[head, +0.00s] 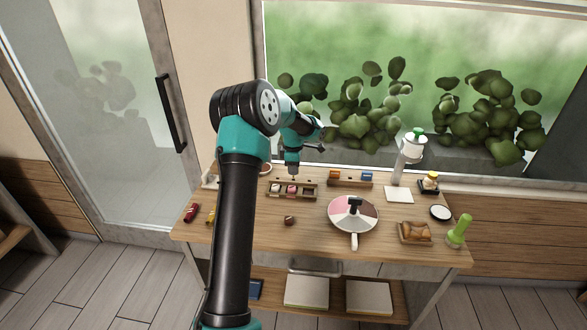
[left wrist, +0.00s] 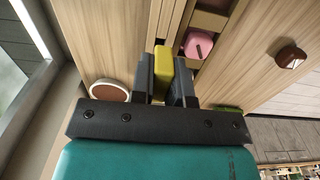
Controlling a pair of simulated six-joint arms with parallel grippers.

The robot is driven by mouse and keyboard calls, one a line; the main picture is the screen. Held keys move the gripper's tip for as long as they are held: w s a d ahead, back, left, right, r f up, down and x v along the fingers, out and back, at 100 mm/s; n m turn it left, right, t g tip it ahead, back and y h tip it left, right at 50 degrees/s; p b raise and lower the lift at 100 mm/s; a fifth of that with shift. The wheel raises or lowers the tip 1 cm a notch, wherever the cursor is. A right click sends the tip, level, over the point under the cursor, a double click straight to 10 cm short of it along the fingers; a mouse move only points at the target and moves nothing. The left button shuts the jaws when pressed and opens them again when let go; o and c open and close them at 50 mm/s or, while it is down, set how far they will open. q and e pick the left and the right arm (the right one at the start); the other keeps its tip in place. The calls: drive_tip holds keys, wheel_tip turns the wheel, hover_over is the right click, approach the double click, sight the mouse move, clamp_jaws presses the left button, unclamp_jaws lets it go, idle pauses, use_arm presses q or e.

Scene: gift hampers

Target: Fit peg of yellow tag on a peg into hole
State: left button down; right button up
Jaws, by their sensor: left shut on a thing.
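My left gripper (head: 293,174) points down over the back of the wooden table, just above a wooden compartment tray (head: 314,192). In the left wrist view the fingers of my left gripper (left wrist: 163,78) are shut on a yellow piece (left wrist: 163,62), taken to be the yellow tag on a peg. Its peg end is hidden. A pink piece (left wrist: 198,44) sits in a compartment of the tray to the right of the gripper. I cannot make out which hole fits the peg. My right gripper is not in view.
A second rack (head: 350,183) with orange and blue pieces stands behind right. A brown piece (head: 290,221) lies in front of the tray. A round pan-like disc (head: 340,216), a bread basket (head: 415,238) and a green bottle (head: 460,230) are farther right.

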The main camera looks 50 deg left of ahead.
use_arm(q)
drive_tip(key=shift+f, duration=1.55)
drive_tip(key=c, duration=1)
unclamp_jaws()
wheel_tip(320, 180, up, 17)
drive_tip(key=shift+r, duration=0.2)
idle(0.5)
